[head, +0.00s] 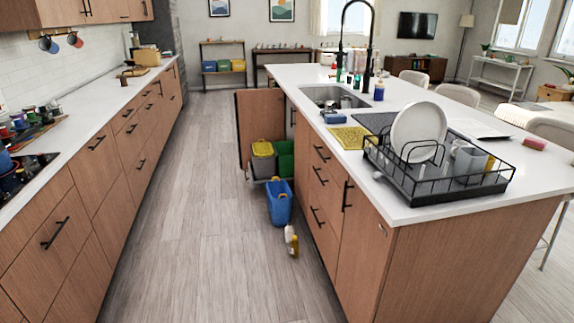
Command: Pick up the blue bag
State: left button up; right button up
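A blue bag or bin-like container (280,208) stands upright on the wooden floor, in front of the open cabinet under the sink. It is the only large blue thing on the floor nearby; I cannot tell for sure whether it is a soft bag or a rigid bin. Neither of my grippers shows in the head view, so nothing is seen touching the blue container.
The island (440,270) bounds the right; the aisle floor (200,240) is clear.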

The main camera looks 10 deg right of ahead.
aim_at(279, 202)
jog(key=i+j+u, duration=0.25)
jog(key=i, duration=0.2)
jog(key=i+u, duration=0.25)
jog(key=i, duration=0.2)
jog(key=i+z, duration=0.1)
jog(key=i, duration=0.35)
jog(key=i+j+z, duration=0.1)
jog(key=i, duration=0.4)
jog(key=i+j+z, duration=0.1)
jog(key=i, duration=0.35)
jog(key=i+j+z, duration=0.1)
jog(key=i+j, duration=0.15)
jog(key=i, duration=0.2)
jog(key=i+j+z, duration=1.1)
jog(key=i+l+u, duration=0.1)
jog(key=l, duration=0.3)
jog(key=i+l+u, duration=0.1)
jog(key=i+l, duration=0.2)
jog(key=l, duration=0.1)
